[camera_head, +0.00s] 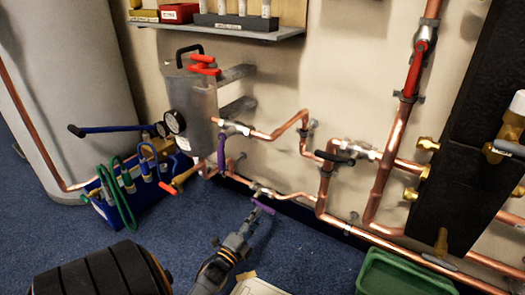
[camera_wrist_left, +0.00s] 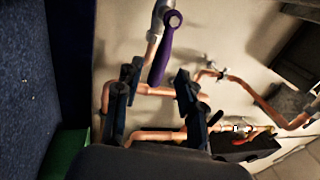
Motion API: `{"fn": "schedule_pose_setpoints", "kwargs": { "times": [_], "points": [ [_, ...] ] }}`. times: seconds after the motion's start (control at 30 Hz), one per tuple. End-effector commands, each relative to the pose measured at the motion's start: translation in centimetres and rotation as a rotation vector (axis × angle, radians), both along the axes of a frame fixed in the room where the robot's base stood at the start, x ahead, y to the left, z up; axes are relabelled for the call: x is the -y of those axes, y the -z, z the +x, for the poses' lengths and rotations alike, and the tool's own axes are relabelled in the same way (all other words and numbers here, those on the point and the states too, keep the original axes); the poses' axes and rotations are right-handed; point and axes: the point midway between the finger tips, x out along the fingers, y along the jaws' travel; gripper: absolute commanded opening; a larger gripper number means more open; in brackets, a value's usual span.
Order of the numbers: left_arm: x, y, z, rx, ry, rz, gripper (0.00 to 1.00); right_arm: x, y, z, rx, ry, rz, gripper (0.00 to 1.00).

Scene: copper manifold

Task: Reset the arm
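My left gripper (camera_head: 247,222) is low over the blue floor in the head view, in front of the lower copper pipe. In the left wrist view its two dark fingers (camera_wrist_left: 156,82) stand apart with nothing held between them. A valve with a purple handle (camera_head: 262,207) sits on the lower pipe just beyond the fingertips. A purple handle (camera_wrist_left: 166,52) also shows in the left wrist view, above and between the fingers, and seems apart from them. My right gripper is in neither view.
Copper pipes (camera_head: 383,190) with valves run along the wall. A grey tank (camera_head: 192,105) with gauges and a blue tool carrier (camera_head: 112,212) stand left. A green bin (camera_head: 400,277) is at lower right. A dark panel (camera_head: 470,140) stands at right. Floor between carrier and bin is mostly clear.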

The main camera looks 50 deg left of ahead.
Motion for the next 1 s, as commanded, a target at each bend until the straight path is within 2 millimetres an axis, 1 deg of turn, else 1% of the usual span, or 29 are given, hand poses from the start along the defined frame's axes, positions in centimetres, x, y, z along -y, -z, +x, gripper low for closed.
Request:
{"fn": "schedule_pose_setpoints", "kwargs": {
  "times": [0.03,0.1,0.23,0.83,0.87,0.93,0.97,1.0],
  "points": [
    [0.2,0.3,-0.8,-0.002,-0.001,-0.002,0.39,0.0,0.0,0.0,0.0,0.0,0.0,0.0],
    [0.4,0.4,-1.6,-0.001,-0.001,-0.001,0.39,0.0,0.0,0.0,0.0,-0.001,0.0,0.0],
    [0.5,0.5,-2.4,0.0,-0.001,-0.001,0.39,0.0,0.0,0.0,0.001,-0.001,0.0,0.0],
    [0.6,0.4,-2.4,0.001,0.0,-0.002,0.39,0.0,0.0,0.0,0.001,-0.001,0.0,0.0],
    [0.7,0.2,-2.3,0.005,0.003,-0.003,0.39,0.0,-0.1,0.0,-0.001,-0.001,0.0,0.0],
    [1.4,-0.9,-1.9,0.026,0.023,-0.016,0.39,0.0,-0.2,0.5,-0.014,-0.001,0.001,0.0],
    [2.0,-1.8,-1.7,0.041,0.038,-0.026,0.39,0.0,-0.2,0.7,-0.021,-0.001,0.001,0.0],
    [2.9,-3.2,-1.2,0.068,0.064,-0.047,0.39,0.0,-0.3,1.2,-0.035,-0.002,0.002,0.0]
  ]
}}
